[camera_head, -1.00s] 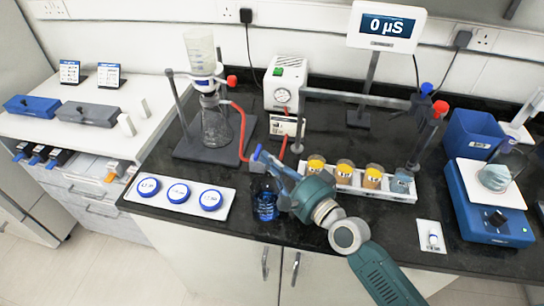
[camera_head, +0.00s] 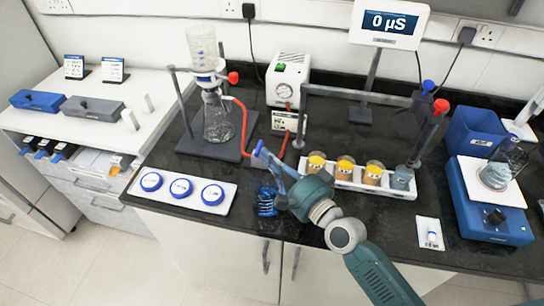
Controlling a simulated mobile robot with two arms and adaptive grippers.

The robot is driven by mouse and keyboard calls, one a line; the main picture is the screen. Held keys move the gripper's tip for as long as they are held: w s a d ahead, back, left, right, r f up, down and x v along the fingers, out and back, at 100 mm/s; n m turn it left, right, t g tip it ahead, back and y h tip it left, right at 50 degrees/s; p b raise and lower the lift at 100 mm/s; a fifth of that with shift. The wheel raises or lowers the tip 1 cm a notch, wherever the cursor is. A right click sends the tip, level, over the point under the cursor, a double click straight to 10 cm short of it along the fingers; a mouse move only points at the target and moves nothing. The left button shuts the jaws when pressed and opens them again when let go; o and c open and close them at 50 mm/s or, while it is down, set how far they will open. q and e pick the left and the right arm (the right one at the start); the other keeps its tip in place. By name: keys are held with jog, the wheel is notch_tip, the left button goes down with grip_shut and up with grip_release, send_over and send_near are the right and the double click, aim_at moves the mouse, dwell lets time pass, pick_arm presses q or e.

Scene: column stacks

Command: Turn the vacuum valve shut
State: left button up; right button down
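The vacuum pump (camera_head: 287,82) is a white box with a green switch and a round gauge (camera_head: 284,91), at the back middle of the bench. The hose leads towards the filter flask (camera_head: 218,122) below a funnel (camera_head: 202,48). My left gripper is out of view.
A dark blue object (camera_head: 266,203) is beside my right gripper, near the front edge. A white rack (camera_head: 345,182) of yellow-topped cups stands to the right. Blue-lidded dishes on a white tray (camera_head: 165,207) lie to the left. A metal bar (camera_head: 360,97) spans behind the rack.

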jog(key=shift+s+a, duration=0.3)
jog(key=shift+a, duration=0.2)
jog(key=shift+s+d, duration=0.15)
jog(key=shift+s, duration=0.25)
jog(key=v, duration=0.4)
jog(key=d+v, duration=0.1)
jog(key=v, duration=0.2)
jog(key=shift+w, duration=0.2)
jog(key=shift+d, duration=0.15)
